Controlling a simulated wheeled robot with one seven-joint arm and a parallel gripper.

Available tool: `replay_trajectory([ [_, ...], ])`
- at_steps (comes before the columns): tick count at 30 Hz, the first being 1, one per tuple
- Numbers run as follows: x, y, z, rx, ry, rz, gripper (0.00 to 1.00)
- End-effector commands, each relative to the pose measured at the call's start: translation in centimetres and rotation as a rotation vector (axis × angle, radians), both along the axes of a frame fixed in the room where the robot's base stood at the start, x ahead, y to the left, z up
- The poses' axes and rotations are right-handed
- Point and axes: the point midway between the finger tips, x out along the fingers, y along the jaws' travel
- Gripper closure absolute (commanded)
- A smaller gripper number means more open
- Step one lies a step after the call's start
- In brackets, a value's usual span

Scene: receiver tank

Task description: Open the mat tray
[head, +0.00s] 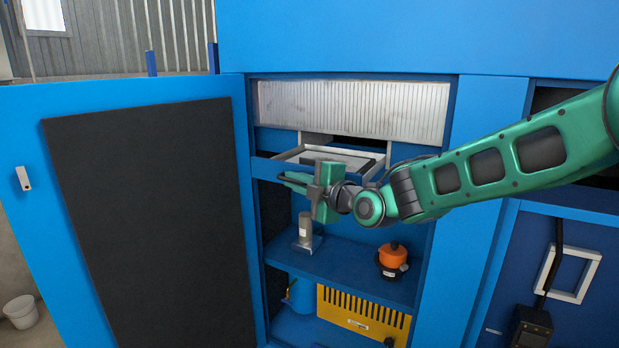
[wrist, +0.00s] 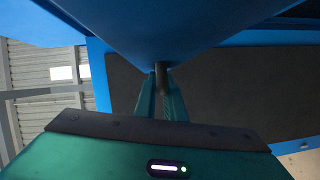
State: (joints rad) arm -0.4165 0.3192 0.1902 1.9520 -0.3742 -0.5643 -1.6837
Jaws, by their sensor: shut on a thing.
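The mat tray (head: 268,168) is a shallow tray with a blue front and a pale metal inside, in the upper part of the open blue cabinet. My gripper (head: 290,181) is at the tray's front, with my arm coming in from the right and hiding part of the tray. In the wrist view my gripper (wrist: 161,95) has its two green fingers closed on a dark bar, the tray handle (wrist: 161,74), just under a blue surface. How far the tray is drawn out is hard to tell.
The blue cabinet door (head: 215,95) stands wide open at the left, with a black panel inside. Below the tray, a shelf (head: 345,268) holds a grey metal part (head: 305,232) and an orange pot-like object (head: 393,255). A yellow slotted box (head: 360,315) stands lower down.

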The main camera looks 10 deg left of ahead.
Motion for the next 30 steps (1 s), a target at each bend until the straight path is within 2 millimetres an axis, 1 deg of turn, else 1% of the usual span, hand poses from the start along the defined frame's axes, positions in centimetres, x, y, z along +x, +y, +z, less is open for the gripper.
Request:
replay_trajectory([
  [1,-1.1,0.3,-0.4,-0.005,0.005,0.005,1.0],
  [3,-2.0,0.5,-0.3,-0.004,0.006,0.004,1.0],
  [9,-3.8,0.8,-0.4,-0.004,0.007,0.001,1.0],
  [15,-4.4,0.8,-0.4,-0.004,0.009,-0.002,1.0],
  [25,-4.4,0.7,-0.5,-0.004,0.009,-0.003,1.0],
  [26,-4.4,0.7,-0.4,-0.005,0.008,-0.003,0.84],
  [30,-4.4,0.8,-0.3,-0.002,0.006,-0.003,0.83],
])
